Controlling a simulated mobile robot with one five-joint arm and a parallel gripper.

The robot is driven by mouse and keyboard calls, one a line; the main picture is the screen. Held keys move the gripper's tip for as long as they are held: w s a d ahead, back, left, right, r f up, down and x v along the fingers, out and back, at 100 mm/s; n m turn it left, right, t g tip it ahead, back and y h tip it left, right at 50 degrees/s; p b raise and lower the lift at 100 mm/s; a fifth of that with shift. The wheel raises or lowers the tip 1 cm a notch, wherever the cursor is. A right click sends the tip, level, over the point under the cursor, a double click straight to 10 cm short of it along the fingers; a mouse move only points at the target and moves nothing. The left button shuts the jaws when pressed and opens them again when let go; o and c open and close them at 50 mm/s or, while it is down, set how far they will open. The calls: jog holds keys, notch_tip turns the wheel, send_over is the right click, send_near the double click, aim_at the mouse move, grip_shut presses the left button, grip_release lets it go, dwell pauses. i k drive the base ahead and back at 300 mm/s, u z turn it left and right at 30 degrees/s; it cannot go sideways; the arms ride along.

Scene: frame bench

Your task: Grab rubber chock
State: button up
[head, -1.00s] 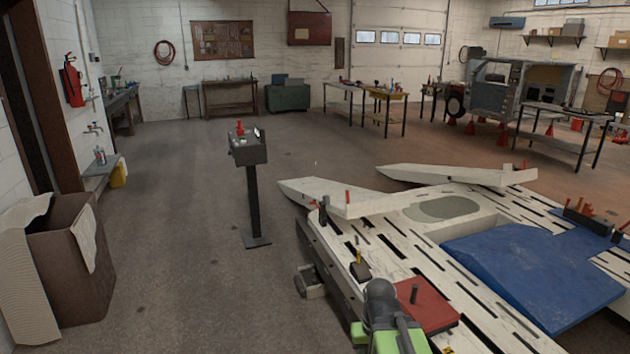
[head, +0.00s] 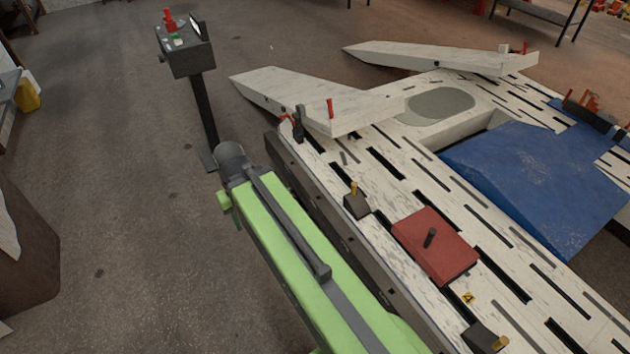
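A dark wedge-shaped block with a yellow peg (head: 356,205), which looks like a rubber chock, sits on the slotted white frame bench (head: 420,168) in the head view. A second, similar dark block with a yellow peg (head: 484,338) is near the bottom edge, partly cut off. I cannot tell which one the task names. My green arm runs up from the bottom, left of the bench, to a grey rounded joint. My gripper itself cannot be made out. Both blocks stand free, with nothing touching them from above.
A red pad with a dark peg (head: 435,246) lies between the two dark blocks. A blue sloped panel (head: 540,195) is on the right. A control pedestal (head: 187,57) stands beyond my arm. Two pale ramps (head: 305,98) extend from the bench's far end. Open floor lies left.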

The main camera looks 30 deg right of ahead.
aim_at(354, 202)
jog(key=u, duration=0.2)
jog(key=i, duration=1.15)
jog(key=u, duration=0.2)
